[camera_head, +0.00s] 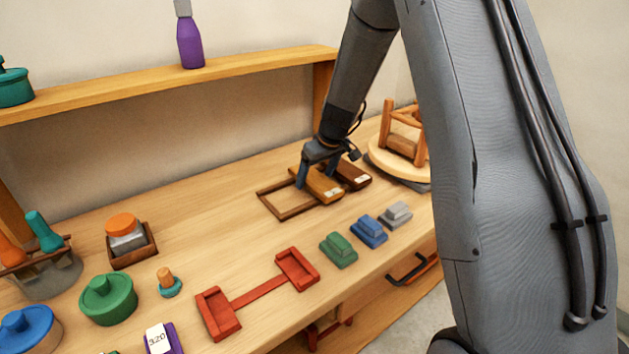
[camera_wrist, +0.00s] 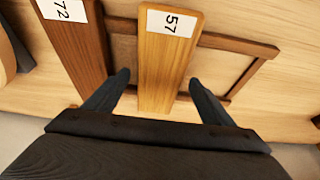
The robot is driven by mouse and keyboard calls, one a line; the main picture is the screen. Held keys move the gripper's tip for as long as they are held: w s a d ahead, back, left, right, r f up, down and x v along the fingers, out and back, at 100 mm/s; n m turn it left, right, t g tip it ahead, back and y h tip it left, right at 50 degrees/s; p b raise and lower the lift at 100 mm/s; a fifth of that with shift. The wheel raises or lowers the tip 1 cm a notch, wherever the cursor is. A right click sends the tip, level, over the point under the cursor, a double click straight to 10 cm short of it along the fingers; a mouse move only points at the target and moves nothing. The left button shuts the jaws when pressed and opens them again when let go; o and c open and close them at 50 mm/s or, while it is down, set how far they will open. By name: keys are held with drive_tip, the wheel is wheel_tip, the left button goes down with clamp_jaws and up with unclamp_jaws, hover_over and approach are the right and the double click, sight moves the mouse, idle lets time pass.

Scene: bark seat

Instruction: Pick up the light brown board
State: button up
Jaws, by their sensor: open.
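The light brown board (camera_wrist: 166,65) has a white label reading 57. In the wrist view it lies lengthwise between the two open fingers of my gripper (camera_wrist: 160,88), with a gap on each side. In the head view the light brown board (camera_head: 322,187) lies partly over a brown frame (camera_head: 287,213), and my gripper (camera_head: 316,176) is down around it. A dark brown board (camera_wrist: 76,45) labelled 72 lies close on its left in the wrist view; it also shows in the head view (camera_head: 352,176).
A round turntable (camera_head: 378,158) with a small wooden stool (camera_head: 405,132) stands behind the boards at right. Green (camera_head: 338,250), blue (camera_head: 369,231) and grey (camera_head: 396,214) blocks and a red holder (camera_head: 258,293) lie in front.

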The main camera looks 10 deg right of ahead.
drive_tip(key=shift+c, duration=0.3)
drive_tip(key=c, duration=1.1)
drive_tip(key=shift+c, duration=0.6)
drive_tip(key=shift+r, duration=0.15)
